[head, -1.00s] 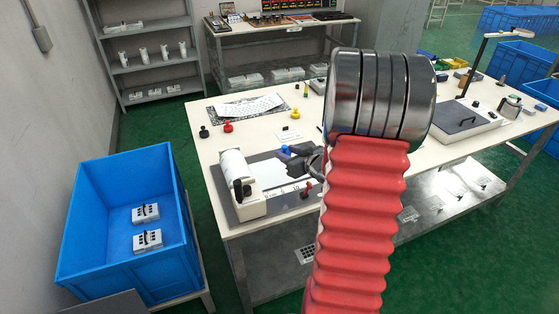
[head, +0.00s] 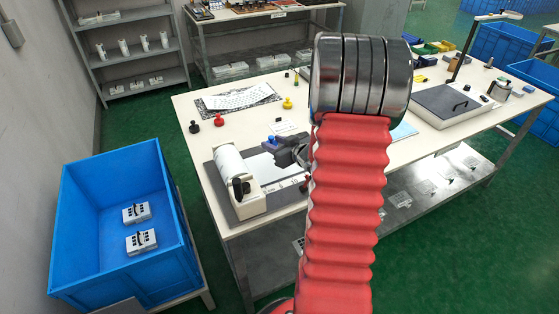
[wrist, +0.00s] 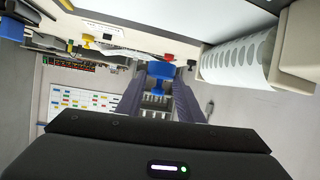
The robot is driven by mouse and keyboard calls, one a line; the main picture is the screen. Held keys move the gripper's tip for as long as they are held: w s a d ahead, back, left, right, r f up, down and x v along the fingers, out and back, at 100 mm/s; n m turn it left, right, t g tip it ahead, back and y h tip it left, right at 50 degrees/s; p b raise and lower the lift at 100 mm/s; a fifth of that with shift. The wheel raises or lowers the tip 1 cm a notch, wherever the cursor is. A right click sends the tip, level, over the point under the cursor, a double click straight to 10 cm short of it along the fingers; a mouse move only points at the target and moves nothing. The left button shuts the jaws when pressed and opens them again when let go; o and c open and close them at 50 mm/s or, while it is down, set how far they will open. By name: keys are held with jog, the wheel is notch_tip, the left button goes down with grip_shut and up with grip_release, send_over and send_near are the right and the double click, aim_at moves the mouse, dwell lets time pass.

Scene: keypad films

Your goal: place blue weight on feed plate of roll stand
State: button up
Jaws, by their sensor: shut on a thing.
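The blue weight (head: 269,143) is held between the fingertips of my gripper (head: 277,147), which is shut on it. In the wrist view the blue weight (wrist: 160,69) sits between the two dark fingers (wrist: 160,78). The roll stand (head: 247,200) is at the table's near left corner, with a white roll of film lying in it. Its pale feed plate (head: 262,167) lies right of the roll, below my gripper in the head view. My red arm hides the right part of it. I cannot tell the weight's exact height above the plate.
Black (head: 194,127), red (head: 219,120) and yellow (head: 287,103) weights stand further back on the table, near a patterned sheet (head: 240,97). A grey lidded box (head: 447,104) is on the right. A blue crate (head: 85,225) stands left of the table.

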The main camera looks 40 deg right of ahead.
aim_at(275, 169)
jog(key=shift+f, duration=1.95)
jog(key=shift+f, duration=2.05)
jog(key=shift+f, duration=0.1)
jog(key=o, duration=1.2)
jog(key=shift+o, duration=0.2)
jog(key=v, duration=1.2)
